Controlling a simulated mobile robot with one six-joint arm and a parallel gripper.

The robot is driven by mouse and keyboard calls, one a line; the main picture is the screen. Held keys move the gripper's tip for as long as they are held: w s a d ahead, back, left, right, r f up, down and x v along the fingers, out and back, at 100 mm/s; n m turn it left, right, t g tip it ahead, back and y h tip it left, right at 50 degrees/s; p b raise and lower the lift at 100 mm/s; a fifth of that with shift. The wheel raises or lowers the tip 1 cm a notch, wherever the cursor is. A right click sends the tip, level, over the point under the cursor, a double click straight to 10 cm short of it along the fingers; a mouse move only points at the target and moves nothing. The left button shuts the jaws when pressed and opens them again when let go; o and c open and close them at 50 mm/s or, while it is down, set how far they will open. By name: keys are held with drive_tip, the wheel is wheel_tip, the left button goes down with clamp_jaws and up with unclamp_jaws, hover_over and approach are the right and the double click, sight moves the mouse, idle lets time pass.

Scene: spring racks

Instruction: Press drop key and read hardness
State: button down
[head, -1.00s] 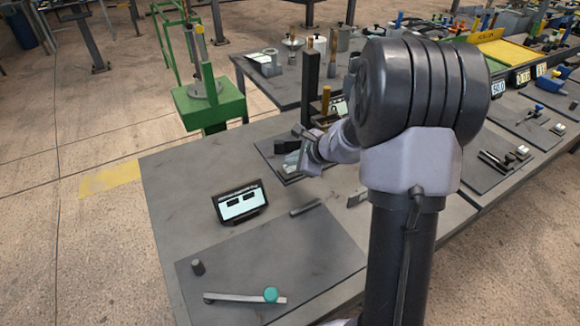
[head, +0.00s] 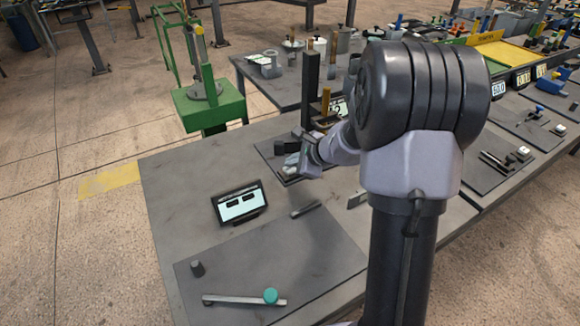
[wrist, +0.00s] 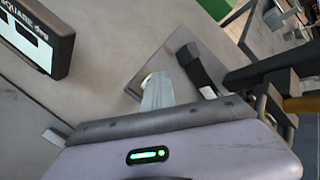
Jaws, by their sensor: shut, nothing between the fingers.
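The tester has a black upright column (head: 310,88) with an orange-yellow part (head: 325,103), standing on a dark base plate (head: 262,148). A dark block (head: 286,147) sits on the plate; it also shows in the wrist view (wrist: 193,64). A lit readout (head: 338,109) behind my arm shows large dark digits, partly hidden, so I cannot read the full value. My gripper (head: 291,160) is shut and empty, low over the plate. In the wrist view its pale fingers (wrist: 158,92) overlap a small white round piece (wrist: 146,78), possibly the key. I cannot tell whether they touch.
A black-framed display (head: 240,204) stands on the near bench. A green stand (head: 210,107) is beyond. More stations line the right.

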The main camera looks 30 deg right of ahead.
sight(292, 170)
drive_tip(key=shift+r+p, duration=0.55)
drive_tip(key=shift+r, duration=0.3)
wheel_tip(292, 170, up, 5)
drive_tip(key=p, duration=0.4)
drive_tip(key=shift+r, duration=0.1)
